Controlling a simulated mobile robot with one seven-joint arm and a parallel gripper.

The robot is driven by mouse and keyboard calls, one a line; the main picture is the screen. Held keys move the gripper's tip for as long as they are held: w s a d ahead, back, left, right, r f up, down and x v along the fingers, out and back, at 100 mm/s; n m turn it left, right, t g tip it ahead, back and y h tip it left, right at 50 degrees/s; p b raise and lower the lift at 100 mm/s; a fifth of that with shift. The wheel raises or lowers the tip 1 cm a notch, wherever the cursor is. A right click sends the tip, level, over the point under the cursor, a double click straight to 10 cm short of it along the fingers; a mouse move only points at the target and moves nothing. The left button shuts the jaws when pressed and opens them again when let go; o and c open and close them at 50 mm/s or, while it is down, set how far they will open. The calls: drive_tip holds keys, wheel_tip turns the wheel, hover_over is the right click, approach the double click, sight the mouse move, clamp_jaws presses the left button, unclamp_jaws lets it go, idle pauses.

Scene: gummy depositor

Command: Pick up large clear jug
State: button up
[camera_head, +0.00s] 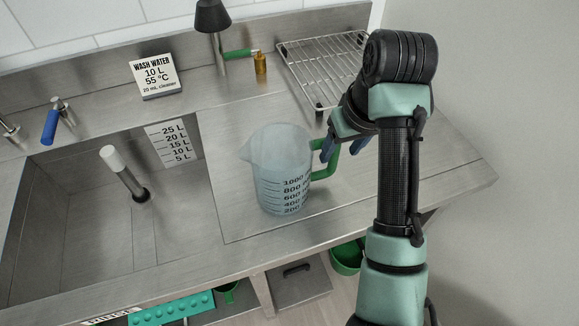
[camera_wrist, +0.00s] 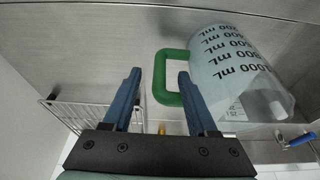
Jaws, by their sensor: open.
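The large clear jug (camera_head: 282,172) stands upright on the steel counter, right of the sink. It has black volume marks and a green handle (camera_head: 325,165) on its right side. My gripper (camera_head: 341,148) is at the handle, its blue fingers apart. In the wrist view the jug (camera_wrist: 235,65) is at upper right, and its green handle (camera_wrist: 172,75) reaches between the tips of my open gripper (camera_wrist: 160,78). I cannot tell whether either finger touches the handle. Nothing is held.
A wire rack (camera_head: 318,62) stands behind my gripper. The sink (camera_head: 100,210) lies left of the jug, with a white-topped standpipe (camera_head: 124,172) in it.

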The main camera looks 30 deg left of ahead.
sight(336, 157)
drive_tip(key=x, duration=0.5)
drive_tip(key=shift+w+a+f, duration=0.1)
drive_tip(key=shift+f, duration=0.2)
clamp_jaws()
drive_tip(key=shift+r, duration=0.1)
idle(1.1)
